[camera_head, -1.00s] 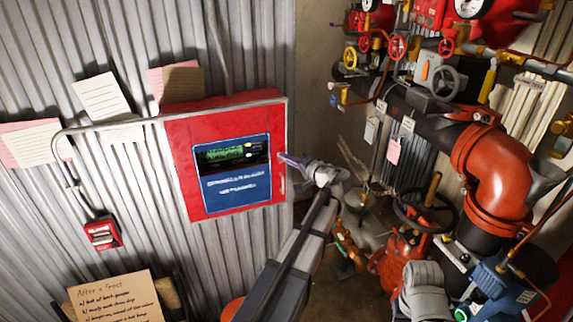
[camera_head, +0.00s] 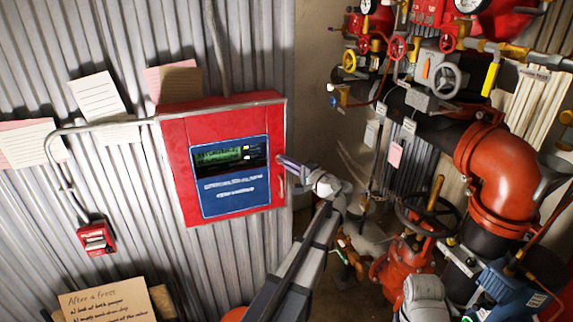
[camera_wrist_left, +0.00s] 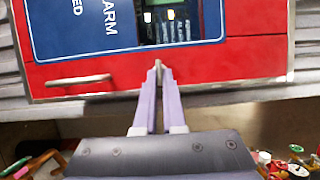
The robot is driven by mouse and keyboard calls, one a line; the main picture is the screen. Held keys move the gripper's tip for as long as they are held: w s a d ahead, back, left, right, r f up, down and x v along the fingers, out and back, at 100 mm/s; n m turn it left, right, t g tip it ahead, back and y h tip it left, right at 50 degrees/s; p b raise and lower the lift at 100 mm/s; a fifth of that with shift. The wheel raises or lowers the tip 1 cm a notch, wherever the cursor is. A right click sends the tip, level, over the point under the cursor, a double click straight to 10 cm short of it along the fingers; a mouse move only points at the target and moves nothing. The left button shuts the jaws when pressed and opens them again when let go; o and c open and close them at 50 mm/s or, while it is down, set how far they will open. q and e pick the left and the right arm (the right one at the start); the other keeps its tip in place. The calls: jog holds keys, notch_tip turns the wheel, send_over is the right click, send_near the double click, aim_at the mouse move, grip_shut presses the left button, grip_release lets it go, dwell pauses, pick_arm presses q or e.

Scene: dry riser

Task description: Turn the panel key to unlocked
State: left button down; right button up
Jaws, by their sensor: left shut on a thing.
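The red alarm panel (camera_head: 178,172) hangs on the corrugated wall, with a dark screen and a blue label plate (camera_head: 229,197) on its front. My left gripper (camera_head: 282,159) is at the panel's right edge, its lilac fingers pointing left at the panel face. In the left wrist view, the fingers (camera_wrist_left: 157,70) come together against the red face just below the screen. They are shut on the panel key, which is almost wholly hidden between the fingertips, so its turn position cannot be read. My right gripper is not in view.
A metal handle (camera_head: 282,183) sticks out of the panel near my fingers; it also shows in the left wrist view (camera_wrist_left: 78,81). Red pipework (camera_head: 495,165) and valve wheels (camera_head: 425,212) crowd the right side. A small red call point (camera_head: 97,238) is on the wall.

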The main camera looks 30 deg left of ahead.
pick_arm(q)
jog(key=c, duration=1)
grip_release()
jog(key=shift+d, duration=0.1)
jog(key=v, duration=0.7)
jog(key=shift+d, duration=0.25)
jog(key=shift+s+f, duration=0.1)
jog(key=shift+s, duration=0.05)
